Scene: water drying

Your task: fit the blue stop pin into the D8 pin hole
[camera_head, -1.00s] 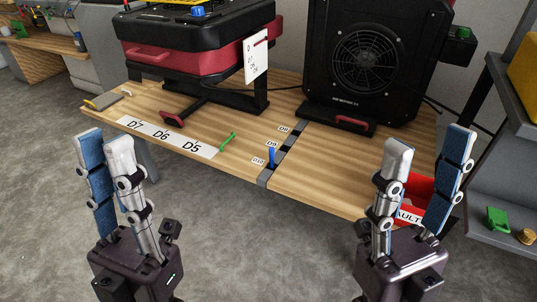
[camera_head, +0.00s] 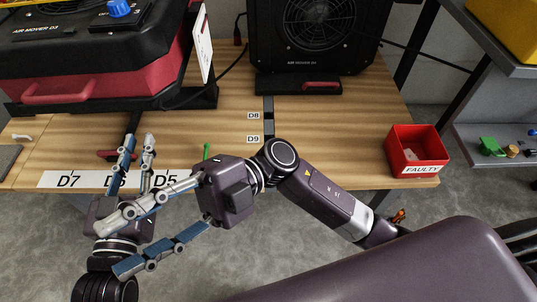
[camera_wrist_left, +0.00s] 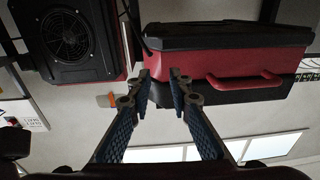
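The D8 label (camera_head: 254,115) sits beside a dark slot in the grey strip (camera_head: 269,104) on the wooden table. The D9 label (camera_head: 253,139) is just below it. The blue stop pin is not visible now; my right gripper and forearm cover the table's front edge where the strip ends. My left gripper (camera_head: 138,140) points up over the table's front near the D5 and D6 labels, open and empty. It also shows in the left wrist view (camera_wrist_left: 160,74), with a gap between its fingertips. My right gripper (camera_head: 112,248) points left below it, its fingers spread and empty.
A black and red air mover (camera_head: 130,68) stands at the back left, and a black fan unit (camera_head: 305,35) behind the strip. A green pin (camera_head: 206,152) stands near the front edge. A red FAULTY bin (camera_head: 418,143) is at the right. Table right of the strip is clear.

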